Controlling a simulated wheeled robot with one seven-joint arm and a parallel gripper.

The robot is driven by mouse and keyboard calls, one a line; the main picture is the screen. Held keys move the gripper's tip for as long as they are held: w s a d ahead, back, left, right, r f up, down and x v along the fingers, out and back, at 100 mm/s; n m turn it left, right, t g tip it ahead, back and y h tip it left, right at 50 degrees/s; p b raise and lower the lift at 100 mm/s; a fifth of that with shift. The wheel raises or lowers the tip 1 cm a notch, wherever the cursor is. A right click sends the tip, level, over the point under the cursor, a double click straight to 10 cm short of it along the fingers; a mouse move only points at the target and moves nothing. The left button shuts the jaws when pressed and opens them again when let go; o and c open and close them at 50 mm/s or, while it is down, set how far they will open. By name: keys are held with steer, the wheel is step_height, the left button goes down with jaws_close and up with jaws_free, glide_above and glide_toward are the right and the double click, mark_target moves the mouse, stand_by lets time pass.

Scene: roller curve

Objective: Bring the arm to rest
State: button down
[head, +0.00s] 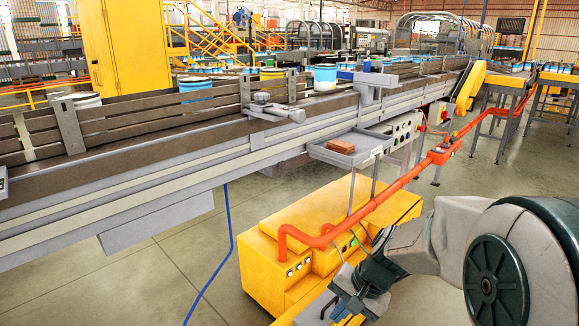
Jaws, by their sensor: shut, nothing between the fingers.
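My arm reaches in from the right edge, bent low. My gripper (338,302) is at its end, near the bottom of the view. It is shut, with nothing seen held in it, and its fingertips are small and hard to make out. It is in front of the yellow machine housing (268,262) in the picture; I cannot tell whether it touches it.
A conveyor (200,150) carrying white-and-blue buckets (325,77) crosses the view. A grey tray (326,154) holding a brown block (341,146) is beside it. A red pipe (400,183) runs above the yellow housing. A blue cable (228,250) hangs to the floor.

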steer(key=s+d+r+n+h+p, duration=0.2)
steer(key=s+r+n+p, duration=0.1)
steer(key=s+r, duration=0.3)
steer(key=s+d+r+n+t+h+p, duration=0.1)
steer(key=s+r+p, duration=0.4)
steer(key=r, duration=0.5)
steer(key=shift+s+d+n+h, duration=0.55)
steer(key=shift+d+n+h, duration=0.15)
steer(key=shift+n, duration=0.2)
